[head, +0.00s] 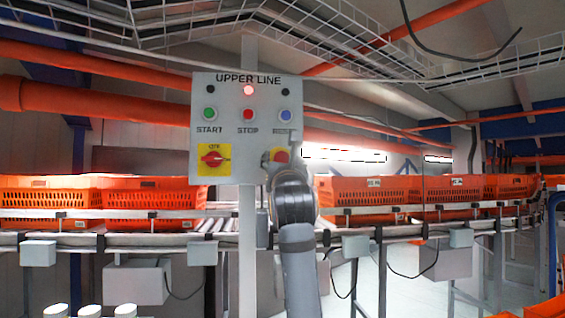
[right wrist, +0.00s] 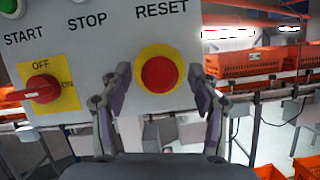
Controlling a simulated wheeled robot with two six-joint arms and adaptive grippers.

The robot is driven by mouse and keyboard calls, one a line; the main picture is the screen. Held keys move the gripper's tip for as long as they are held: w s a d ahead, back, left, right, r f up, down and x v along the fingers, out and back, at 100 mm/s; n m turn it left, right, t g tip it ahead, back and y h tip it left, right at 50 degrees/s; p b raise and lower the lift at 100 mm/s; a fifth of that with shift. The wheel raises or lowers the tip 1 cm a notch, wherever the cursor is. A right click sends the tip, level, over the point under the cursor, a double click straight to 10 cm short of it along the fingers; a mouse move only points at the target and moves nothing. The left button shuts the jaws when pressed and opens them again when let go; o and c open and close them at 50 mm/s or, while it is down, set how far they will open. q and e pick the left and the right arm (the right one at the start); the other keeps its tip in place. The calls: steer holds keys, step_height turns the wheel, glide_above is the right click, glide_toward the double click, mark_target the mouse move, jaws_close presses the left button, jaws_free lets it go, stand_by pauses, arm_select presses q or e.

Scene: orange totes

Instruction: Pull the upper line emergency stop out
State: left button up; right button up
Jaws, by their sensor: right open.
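The upper line control panel (head: 240,98) is a grey box on a post, labelled UPPER LINE. Its emergency stop (head: 280,155) is a red button on a yellow base at the panel's lower right. In the right wrist view the red emergency stop (right wrist: 159,74) shows whole, between and beyond my fingertips. My right gripper (head: 284,160) is open in front of the panel, and its fingers partly cover the button in the head view. In the right wrist view my right gripper (right wrist: 161,80) has one finger on each side of the button, with no visible contact. My left gripper is out of view.
The panel also has a red-and-yellow OFF/ON switch (head: 213,158), a green START button (head: 209,114), a red STOP button (head: 249,114) and a blue RESET button (head: 285,115). Orange totes (head: 370,190) stand on the conveyor behind.

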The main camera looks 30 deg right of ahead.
steer(key=v, duration=0.7)
steer(key=shift+s, duration=0.15)
steer(key=shift+a+f, duration=0.1)
steer(key=shift+a, duration=0.05)
